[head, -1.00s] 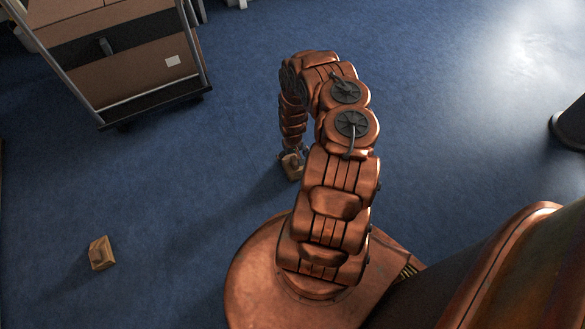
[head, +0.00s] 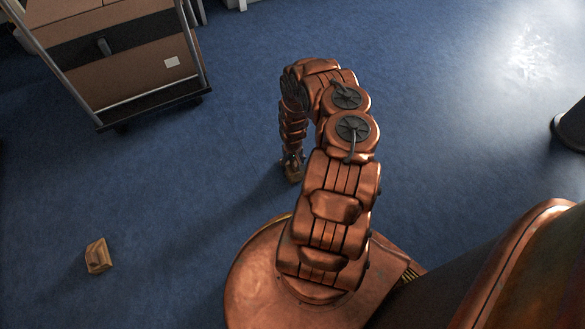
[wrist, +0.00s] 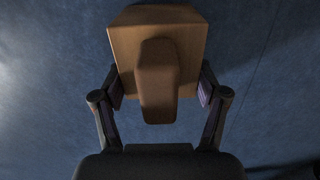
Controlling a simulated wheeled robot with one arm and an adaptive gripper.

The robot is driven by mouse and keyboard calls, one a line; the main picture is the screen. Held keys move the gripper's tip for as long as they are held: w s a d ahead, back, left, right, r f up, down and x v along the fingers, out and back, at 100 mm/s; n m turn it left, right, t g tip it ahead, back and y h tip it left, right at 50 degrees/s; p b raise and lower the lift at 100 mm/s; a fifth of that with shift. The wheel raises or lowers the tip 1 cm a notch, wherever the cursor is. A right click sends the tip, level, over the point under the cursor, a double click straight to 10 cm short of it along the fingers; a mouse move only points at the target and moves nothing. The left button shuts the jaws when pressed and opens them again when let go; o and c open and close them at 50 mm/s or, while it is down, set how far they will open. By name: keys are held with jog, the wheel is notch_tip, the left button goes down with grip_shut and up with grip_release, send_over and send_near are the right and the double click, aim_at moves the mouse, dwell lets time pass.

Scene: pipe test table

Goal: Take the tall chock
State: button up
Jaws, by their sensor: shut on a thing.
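A wooden chock (wrist: 157,78) with a raised block on its face is between the two fingers of my gripper (wrist: 161,90) in the wrist view. The fingers are shut on its sides. In the head view this chock (head: 293,176) shows just below my gripper (head: 292,162), low over or on the blue floor; I cannot tell whether it touches. My arm and gripper hide part of it. A second wooden chock (head: 98,256) sits on the floor at the lower left, apart from my gripper. The two heights are hard to compare here.
A cart (head: 155,105) carrying cardboard boxes (head: 130,60) stands at the upper left. A dark rounded object (head: 572,125) stands at the right edge. The blue floor (head: 440,100) between them is mostly clear.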

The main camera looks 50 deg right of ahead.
jog(key=c, duration=0.3)
